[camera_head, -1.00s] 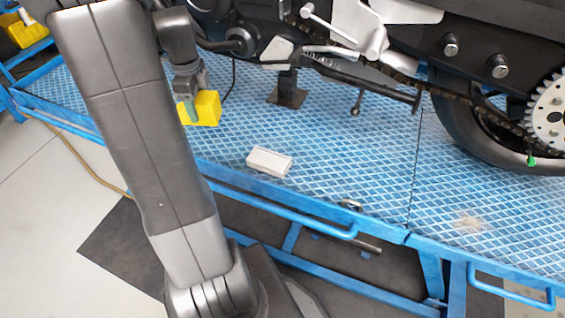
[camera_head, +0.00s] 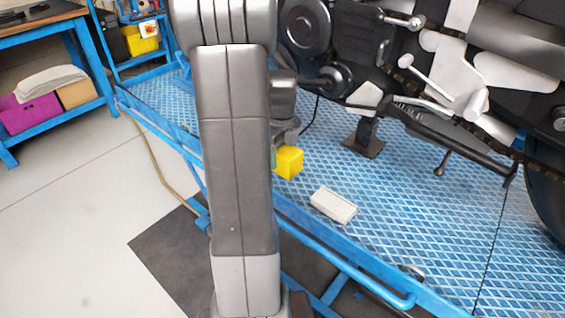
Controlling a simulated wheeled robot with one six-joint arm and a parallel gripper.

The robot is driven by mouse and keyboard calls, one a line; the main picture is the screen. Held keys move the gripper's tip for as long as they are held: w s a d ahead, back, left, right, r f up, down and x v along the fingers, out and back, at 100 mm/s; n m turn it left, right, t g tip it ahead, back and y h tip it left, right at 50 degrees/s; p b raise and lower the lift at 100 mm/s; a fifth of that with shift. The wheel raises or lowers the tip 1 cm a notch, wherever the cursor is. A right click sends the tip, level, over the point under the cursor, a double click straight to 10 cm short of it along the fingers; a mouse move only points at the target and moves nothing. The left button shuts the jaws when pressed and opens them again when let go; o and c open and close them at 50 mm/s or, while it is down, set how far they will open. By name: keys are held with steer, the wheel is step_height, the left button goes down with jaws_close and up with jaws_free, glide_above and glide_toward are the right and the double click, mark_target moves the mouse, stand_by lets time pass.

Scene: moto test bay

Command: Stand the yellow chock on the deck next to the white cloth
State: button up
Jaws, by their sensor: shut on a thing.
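The yellow chock (camera_head: 290,163) is in my gripper (camera_head: 275,155), above or at the blue deck (camera_head: 400,215); I cannot tell whether it touches the deck. My arm hides most of the gripper and the chock's left side. A small white, flat block-like thing (camera_head: 333,205) lies on the deck to the right of and nearer than the chock, apart from it. I cannot tell if it is the white cloth. A pale folded pile that looks like cloth (camera_head: 48,82) lies at the far left, off the deck.
The motorcycle (camera_head: 440,90) stands on the deck at the right, with a dark stand foot (camera_head: 363,146) behind the chock. A blue rail (camera_head: 345,272) runs along the deck's front edge. Purple (camera_head: 30,113) and yellow (camera_head: 140,40) bins are at the left. Deck right of the white thing is clear.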

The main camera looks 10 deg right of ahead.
mark_target(281, 149)
steer(key=shift+f, duration=1.3)
steer(key=shift+f, duration=0.15)
steer(key=o, duration=1.3)
steer(key=shift+c, duration=0.2)
step_height(281, 149, up, 12)
steer(key=shift+r+p, duration=0.15)
steer(key=shift+p, duration=0.7)
